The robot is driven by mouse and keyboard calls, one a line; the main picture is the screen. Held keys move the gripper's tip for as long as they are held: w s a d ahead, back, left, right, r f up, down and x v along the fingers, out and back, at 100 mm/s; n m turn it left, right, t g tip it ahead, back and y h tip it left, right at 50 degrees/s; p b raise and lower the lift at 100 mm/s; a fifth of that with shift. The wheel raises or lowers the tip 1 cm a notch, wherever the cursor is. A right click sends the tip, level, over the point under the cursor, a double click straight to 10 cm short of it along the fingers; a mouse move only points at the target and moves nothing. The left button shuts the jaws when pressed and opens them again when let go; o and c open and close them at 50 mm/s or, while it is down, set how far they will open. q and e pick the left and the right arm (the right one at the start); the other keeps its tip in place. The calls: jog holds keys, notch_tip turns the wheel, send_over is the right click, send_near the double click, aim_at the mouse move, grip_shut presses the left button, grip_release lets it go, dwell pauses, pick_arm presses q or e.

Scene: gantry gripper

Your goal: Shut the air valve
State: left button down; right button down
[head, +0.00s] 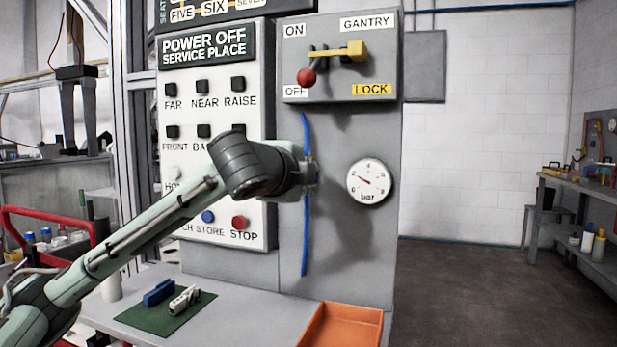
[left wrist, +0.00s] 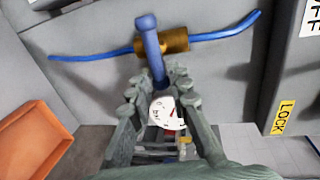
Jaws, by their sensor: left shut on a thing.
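The air valve shows in the left wrist view as a brass body (left wrist: 176,40) on a blue hose (left wrist: 228,31), with a blue lever handle (left wrist: 150,45). The handle lies crosswise to the hose in that view. My left gripper (left wrist: 157,84) is shut on the blue handle, with one finger on each side of its lower end. In the head view my left gripper (head: 309,176) is at the grey panel, over the blue hose (head: 305,240), and hides most of the valve. My right gripper is in neither view.
A bar gauge (head: 368,182) sits just right of my gripper, its needle pointing up and left. Above is the ON/OFF gantry switch with a red knob (head: 307,77) and yellow lock piece (head: 345,51). Below are an orange tray (head: 341,326) and green mat (head: 150,322).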

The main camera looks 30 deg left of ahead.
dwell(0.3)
pick_arm(q)
jog(key=c, duration=1.5)
grip_release()
jog(key=shift+c, duration=0.2)
jog(key=shift+s, duration=0.1)
jog(key=v, duration=0.7)
jog(key=shift+s, duration=0.15)
jog(key=shift+d, duration=0.1)
